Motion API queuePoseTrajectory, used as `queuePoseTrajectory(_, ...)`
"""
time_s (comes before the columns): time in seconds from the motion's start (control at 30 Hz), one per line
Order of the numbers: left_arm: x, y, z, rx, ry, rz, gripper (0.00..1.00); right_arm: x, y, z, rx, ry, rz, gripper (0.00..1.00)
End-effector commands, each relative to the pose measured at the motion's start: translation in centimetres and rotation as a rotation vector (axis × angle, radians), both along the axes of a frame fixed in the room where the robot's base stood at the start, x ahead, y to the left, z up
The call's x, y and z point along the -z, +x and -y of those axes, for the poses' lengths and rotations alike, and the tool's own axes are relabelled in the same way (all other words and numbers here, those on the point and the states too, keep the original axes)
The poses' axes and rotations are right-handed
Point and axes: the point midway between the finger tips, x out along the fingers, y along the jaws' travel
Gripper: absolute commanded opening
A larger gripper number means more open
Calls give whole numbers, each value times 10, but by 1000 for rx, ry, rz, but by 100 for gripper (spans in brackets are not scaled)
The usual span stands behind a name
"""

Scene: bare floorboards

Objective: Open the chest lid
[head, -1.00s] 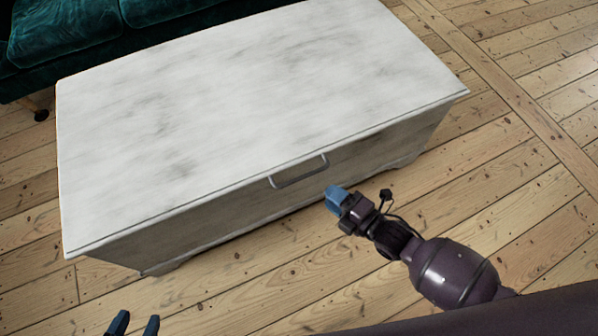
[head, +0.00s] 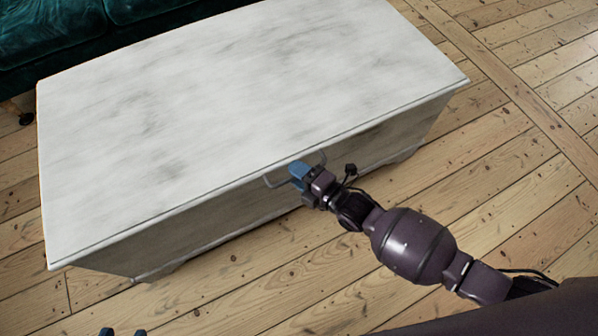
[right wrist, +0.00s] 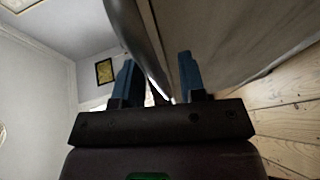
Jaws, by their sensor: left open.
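The white chest (head: 200,225) has its pale, grey-streaked lid (head: 230,100) shut flat on top. A grey metal handle (head: 270,182) is at the middle of the lid's front edge. My right gripper (head: 298,171) is at this handle and hides part of it. In the right wrist view, my right gripper's blue fingers (right wrist: 158,80) are apart, and the curved grey handle (right wrist: 137,38) runs down into the gap between them; contact cannot be told. My left gripper (head: 122,332) is open and empty at the bottom edge, with only its fingertips showing.
A dark green sofa (head: 50,38) stands close behind the chest at the upper left. Bare floorboards (head: 510,190) lie clear to the right and in front of the chest.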

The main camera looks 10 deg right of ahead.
Motion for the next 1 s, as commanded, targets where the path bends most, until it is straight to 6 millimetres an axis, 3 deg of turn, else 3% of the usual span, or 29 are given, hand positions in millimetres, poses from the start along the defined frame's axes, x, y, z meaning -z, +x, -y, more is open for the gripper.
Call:
queuePoseTrajectory(0.1, 0, 0, 0, -1, 0, 1, 43, 0, 0, 0, 0, 0, 0, 36)
queuePoseTrajectory(0.33, 0, 0, 0, -3, 1, -3, 43, 0, 0, 0, 0, 0, 0, 1)
queuePoseTrajectory(0.73, -2, 0, 0, -4, 3, -3, 43, -5, 0, 1, 0, -2, -1, 0)
queuePoseTrajectory(1.0, -7, 1, 4, 17, 33, -63, 43, -43, 6, 0, -1, -13, -24, 0)
